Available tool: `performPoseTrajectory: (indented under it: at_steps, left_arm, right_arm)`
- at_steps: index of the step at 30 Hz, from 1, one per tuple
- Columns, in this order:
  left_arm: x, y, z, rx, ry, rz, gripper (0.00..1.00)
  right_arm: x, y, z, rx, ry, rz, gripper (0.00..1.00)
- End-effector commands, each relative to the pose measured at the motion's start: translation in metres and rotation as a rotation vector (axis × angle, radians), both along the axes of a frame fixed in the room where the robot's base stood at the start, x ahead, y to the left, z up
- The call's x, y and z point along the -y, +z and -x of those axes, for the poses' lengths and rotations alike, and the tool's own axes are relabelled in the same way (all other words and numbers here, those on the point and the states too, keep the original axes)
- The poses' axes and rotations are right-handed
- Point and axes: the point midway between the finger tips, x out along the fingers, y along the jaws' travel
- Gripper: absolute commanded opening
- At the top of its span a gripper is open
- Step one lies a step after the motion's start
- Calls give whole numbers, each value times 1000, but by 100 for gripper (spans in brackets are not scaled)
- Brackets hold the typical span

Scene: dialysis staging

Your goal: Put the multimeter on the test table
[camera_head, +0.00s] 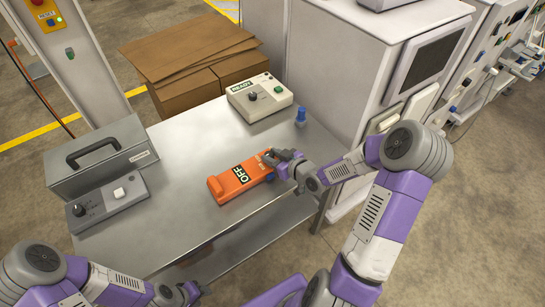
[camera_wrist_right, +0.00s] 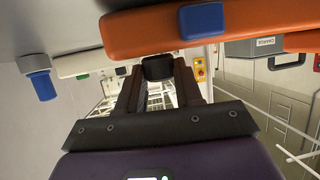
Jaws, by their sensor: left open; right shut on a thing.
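The orange multimeter (camera_head: 228,186), with an OFF label, lies on the metal table (camera_head: 190,140). In the right wrist view its orange body (camera_wrist_right: 140,38) spans the top, with a blue knob on it. My right gripper (camera_head: 272,158) is at the multimeter's right end. In the right wrist view its fingers (camera_wrist_right: 158,85) are shut on a black knob-like part at the multimeter; how that part joins the body is partly hidden. My left gripper (camera_head: 188,293) is open and empty, low near the table's front edge, partly cut off by the frame.
A white READY device (camera_head: 260,98) and a blue peg (camera_head: 301,116) stand at the back of the table. A grey case (camera_head: 100,160) and a grey control box (camera_head: 106,202) are at the left. Bare tabletop surrounds the multimeter. A tall white machine (camera_head: 340,70) stands behind right.

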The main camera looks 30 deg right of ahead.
Motion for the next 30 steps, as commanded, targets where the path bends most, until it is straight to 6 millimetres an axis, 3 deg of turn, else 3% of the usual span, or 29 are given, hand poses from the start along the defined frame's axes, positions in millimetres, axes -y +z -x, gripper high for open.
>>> performPoseTrajectory:
  at_steps: [3, 4, 9, 20, 30]
  left_arm:
    - [0, -3, 0, 0, 0, 0, 43]
    - [0, -3, 0, 0, 0, 0, 43]
    - [0, -2, 0, 0, 0, 0, 43]
    - [0, 2, 0, 0, 0, 0, 43]
    - [0, 22, 0, 0, 0, 0, 43]
  right_arm:
    - [0, -2, 0, 2, 1, -1, 0]
    - [0, -3, 0, 0, 1, 0, 38]
    - [0, -2, 0, 0, 1, 0, 61]
    - [1, 2, 2, -1, 0, 0, 61]
    - [16, 30, 63, -2, -3, 3, 61]
